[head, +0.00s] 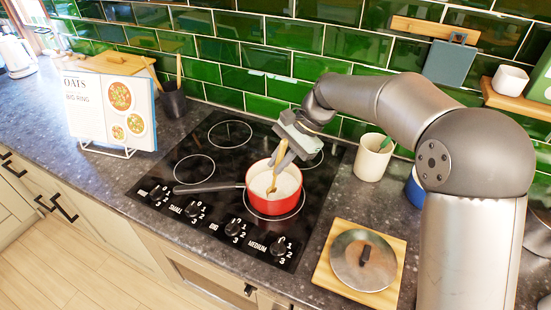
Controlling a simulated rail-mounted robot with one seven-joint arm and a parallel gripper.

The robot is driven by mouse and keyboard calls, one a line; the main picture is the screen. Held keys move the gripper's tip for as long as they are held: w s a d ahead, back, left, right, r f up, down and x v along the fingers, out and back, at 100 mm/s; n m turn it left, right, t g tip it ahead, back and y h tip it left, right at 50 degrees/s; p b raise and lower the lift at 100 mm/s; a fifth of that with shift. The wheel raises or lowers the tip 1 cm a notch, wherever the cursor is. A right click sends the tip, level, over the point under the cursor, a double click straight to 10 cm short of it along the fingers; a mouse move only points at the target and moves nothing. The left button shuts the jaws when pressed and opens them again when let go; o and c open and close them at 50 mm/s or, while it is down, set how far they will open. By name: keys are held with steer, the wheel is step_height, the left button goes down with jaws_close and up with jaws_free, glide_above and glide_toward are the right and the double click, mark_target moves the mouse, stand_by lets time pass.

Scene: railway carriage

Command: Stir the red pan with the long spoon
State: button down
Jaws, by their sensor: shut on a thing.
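The red pan (261,200) stands on the front right ring of the black hob (168,205), its dark handle pointing left. It holds a pale, creamy content. My gripper (285,147) is above the back of the pan, shut on the long wooden spoon (277,170). The spoon leans slightly, and its lower end reaches down into the pale content, where its tip is hidden.
A metal lid (362,261) lies on a wooden board (330,277) at the front right. A cream pot (372,158) stands right of the hob. An open cookbook (95,112) and a dark utensil cup (173,100) stand to the left. Green tiles close off the back.

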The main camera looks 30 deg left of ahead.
steer(key=shift+w+a+r+p, duration=0.1)
steer(key=shift+w+a+p, duration=0.05)
steer(key=shift+w+p, duration=0.45)
steer(key=shift+w+a+p, duration=0.1)
steer(key=shift+w+p, duration=0.3)
steer(key=shift+w, duration=0.35)
step_height(320, 180, up, 10)
steer(key=p, duration=0.1)
